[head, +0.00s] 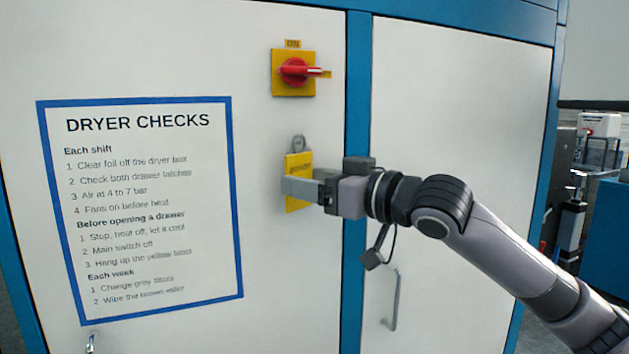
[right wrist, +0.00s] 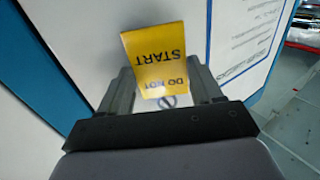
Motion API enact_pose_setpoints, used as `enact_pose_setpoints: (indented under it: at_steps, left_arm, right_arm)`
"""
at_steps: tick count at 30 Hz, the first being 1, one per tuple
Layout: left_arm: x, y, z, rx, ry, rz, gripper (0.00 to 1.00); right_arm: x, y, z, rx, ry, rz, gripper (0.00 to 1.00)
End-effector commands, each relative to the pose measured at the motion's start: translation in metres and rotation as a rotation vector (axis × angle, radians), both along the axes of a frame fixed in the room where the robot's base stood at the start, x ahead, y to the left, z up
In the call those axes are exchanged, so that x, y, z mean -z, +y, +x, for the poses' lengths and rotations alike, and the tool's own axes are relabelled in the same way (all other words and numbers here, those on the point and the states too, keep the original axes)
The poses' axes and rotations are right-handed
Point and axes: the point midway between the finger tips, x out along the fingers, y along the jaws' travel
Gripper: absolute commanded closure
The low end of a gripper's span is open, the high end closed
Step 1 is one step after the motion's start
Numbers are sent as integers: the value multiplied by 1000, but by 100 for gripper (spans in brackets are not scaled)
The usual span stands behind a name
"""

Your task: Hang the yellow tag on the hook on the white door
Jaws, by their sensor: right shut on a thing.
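The yellow tag (head: 298,165) is upright in front of the white door (head: 255,230), below the red switch. A grey loop (head: 298,143) shows at its top; I cannot tell whether this is part of the tag or the hook, or whether the tag touches the door. My right gripper (head: 287,186) is shut on the tag, with a finger across its lower half. In the right wrist view, the tag (right wrist: 158,60) shows upside-down "DO NOT START" print between the fingers (right wrist: 160,85). My left gripper is not in view.
A red rotary switch (head: 294,70) on a yellow plate sits above the tag. A blue-framed DRYER CHECKS notice (head: 140,200) is to the left. A blue post (head: 357,100) and a second door with a grey handle (head: 393,300) are to the right.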

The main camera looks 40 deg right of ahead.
Motion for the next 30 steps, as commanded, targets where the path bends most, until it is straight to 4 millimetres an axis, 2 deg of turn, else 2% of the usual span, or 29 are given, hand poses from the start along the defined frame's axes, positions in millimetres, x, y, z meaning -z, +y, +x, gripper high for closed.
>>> enact_pose_setpoints:
  at_steps: [10,11,13,14,30]
  left_arm:
    - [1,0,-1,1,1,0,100]
    - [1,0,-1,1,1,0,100]
    - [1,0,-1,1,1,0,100]
    - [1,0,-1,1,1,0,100]
    - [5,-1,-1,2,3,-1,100]
  right_arm:
    - [6,-1,2,4,16,2,64]
    - [6,-1,3,4,16,2,32]
    - [6,-2,3,5,18,3,9]
    - [6,-2,3,6,18,3,6]
    - [7,-6,-3,15,16,-3,6]
